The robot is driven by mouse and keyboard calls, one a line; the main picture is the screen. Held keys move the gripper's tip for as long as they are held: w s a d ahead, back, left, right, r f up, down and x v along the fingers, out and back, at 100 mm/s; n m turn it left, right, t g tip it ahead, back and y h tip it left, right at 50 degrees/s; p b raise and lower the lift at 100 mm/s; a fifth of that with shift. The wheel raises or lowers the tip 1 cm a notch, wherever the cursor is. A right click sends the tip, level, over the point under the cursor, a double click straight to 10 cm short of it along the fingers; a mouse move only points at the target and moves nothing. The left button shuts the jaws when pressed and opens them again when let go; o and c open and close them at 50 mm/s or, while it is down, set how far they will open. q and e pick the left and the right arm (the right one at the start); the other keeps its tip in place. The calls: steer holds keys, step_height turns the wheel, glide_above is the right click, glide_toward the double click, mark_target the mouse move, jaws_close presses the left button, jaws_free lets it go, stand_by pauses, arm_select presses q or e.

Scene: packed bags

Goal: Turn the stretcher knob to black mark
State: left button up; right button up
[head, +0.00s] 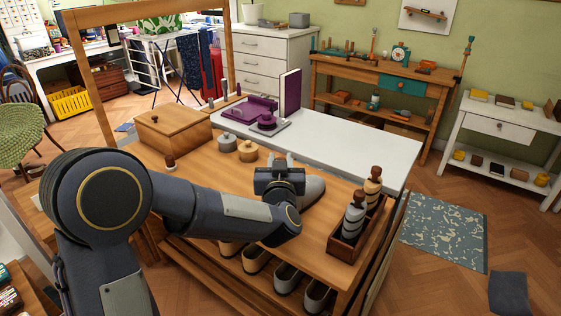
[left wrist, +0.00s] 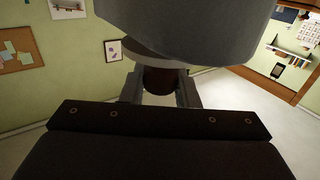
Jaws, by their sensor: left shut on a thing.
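A grey rounded body (head: 313,190), which looks like the stretcher or a shoe on it, sits on the wooden workbench (head: 215,185) just behind my left gripper (head: 280,180). In the left wrist view the grey body (left wrist: 190,32) fills the top, with a dark reddish-brown knob (left wrist: 158,80) sticking out of it. The two fingers of my left gripper (left wrist: 159,92) stand on either side of the knob and are shut on it. The gripper hides the knob in the head view. I cannot see a black mark in either view. My right gripper is out of view.
A wooden tray (head: 343,245) with two bottle-like objects stands to the right. Two round lidded tins (head: 238,147) and a wooden box (head: 175,132) stand to the left. A purple device (head: 250,110) is on the white tabletop (head: 350,150) behind. Shoes (head: 287,278) sit on the shelf below.

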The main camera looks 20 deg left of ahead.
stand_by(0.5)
arm_select(q)
steer(key=o, duration=0.9)
steer(key=shift+o, duration=0.2)
steer(key=v, duration=0.7)
steer(key=shift+s, duration=0.4)
steer(key=shift+d, duration=0.1)
